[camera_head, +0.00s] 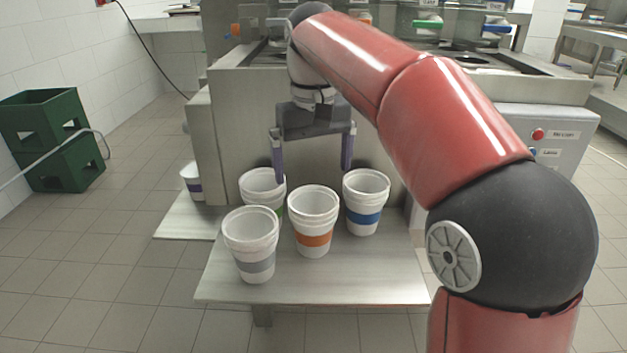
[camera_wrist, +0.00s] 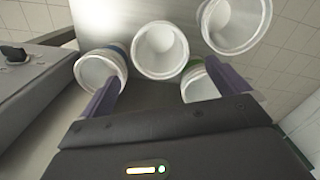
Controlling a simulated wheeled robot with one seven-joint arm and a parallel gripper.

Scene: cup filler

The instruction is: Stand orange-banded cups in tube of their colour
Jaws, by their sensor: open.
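An orange-banded cup (camera_head: 313,239) stands upright at the middle of a metal shelf (camera_head: 350,280); it looks like stacked cups with more than one rim. In the wrist view, the middle white cup (camera_wrist: 160,50) appears to be this one, its band hidden. My gripper (camera_head: 313,174) is open and empty, behind and above the orange-banded cup. Its purple fingers are apart, and in the wrist view the gripper (camera_wrist: 161,76) has the middle cup beyond its fingertips. Coloured labels, one green (camera_head: 427,24) and one blue (camera_head: 497,28), show on the machine top; the tubes are unclear.
A grey-banded cup (camera_head: 255,264), a green-banded cup (camera_head: 262,182) and a blue-banded cup (camera_head: 364,216) stand close around the orange-banded one. Another cup (camera_head: 192,180) stands on a lower shelf at left. The metal machine front (camera_head: 235,130) rises behind. Green crates (camera_head: 50,135) stand far left.

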